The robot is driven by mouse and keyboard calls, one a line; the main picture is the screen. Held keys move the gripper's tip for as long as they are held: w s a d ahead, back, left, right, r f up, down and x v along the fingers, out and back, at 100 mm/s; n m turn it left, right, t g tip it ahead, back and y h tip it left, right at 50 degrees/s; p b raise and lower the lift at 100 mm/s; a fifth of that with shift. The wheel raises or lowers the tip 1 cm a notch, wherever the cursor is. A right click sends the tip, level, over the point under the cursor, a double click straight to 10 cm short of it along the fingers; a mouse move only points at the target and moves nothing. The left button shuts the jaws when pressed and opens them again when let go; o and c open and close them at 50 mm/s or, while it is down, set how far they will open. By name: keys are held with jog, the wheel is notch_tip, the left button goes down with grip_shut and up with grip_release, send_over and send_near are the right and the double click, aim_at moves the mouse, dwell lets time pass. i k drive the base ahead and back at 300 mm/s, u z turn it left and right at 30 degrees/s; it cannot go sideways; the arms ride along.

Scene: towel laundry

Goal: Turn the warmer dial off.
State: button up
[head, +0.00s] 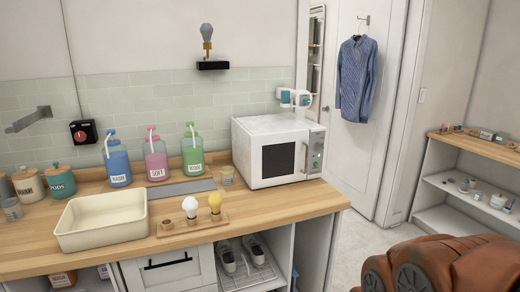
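A black box with a red round dial (82,132) is fixed to the tiled wall at the left, above the counter. A thin cord runs up the wall above it. The dial's setting is too small to read. No label shows which one is the warmer. My gripper is not in this view.
On the wooden counter (285,205) stand a cream basin (102,218), three pump bottles (155,158), lidded jars (60,180) and a bulb holder (192,226). A metal bar (28,120) juts from the wall left of the dial. A brown leather-like object (440,264) fills the lower right.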

aim_at(320, 145)
jog(key=u, duration=0.65)
jog(key=i, duration=1.05)
jog(key=z, duration=0.1)
